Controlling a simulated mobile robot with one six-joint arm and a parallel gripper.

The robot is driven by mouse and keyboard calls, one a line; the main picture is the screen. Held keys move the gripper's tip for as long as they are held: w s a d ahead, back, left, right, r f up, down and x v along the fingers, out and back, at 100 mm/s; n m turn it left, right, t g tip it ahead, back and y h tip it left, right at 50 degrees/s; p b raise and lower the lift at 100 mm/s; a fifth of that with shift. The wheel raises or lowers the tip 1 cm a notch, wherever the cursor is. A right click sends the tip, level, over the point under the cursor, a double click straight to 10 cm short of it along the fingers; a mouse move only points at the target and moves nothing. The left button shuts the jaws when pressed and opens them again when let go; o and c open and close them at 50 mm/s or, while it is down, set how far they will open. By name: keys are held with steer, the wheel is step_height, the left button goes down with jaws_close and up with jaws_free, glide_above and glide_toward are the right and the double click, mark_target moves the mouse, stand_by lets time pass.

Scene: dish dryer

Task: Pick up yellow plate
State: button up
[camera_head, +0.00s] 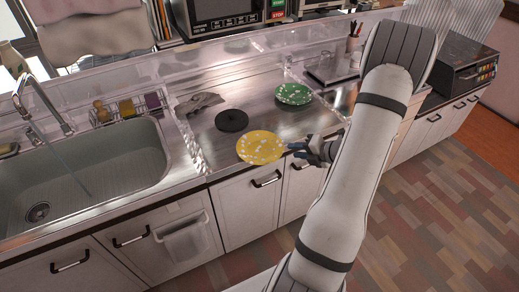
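The yellow plate (260,148) with pale spots lies near the front edge of the steel counter, right of the sink. My gripper (296,149) is at the right rim of the plate, with its fingers pointing left toward it. The fingertips are small and partly hidden by the wrist, so I cannot tell whether they touch or grip the rim. My arm comes up from the lower right and bends down to the gripper.
A green plate (293,94) lies behind, toward the back of the counter. The sink (85,175) and faucet (42,105) are at left. Cabinet doors (248,207) drop below the counter's front edge.

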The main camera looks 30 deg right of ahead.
mark_target(282, 150)
steer(key=x, duration=0.5)
steer(key=shift+w+a+f, duration=0.15)
steer(key=shift+w+a, duration=0.1)
steer(key=shift+a, duration=0.05)
jaws_close()
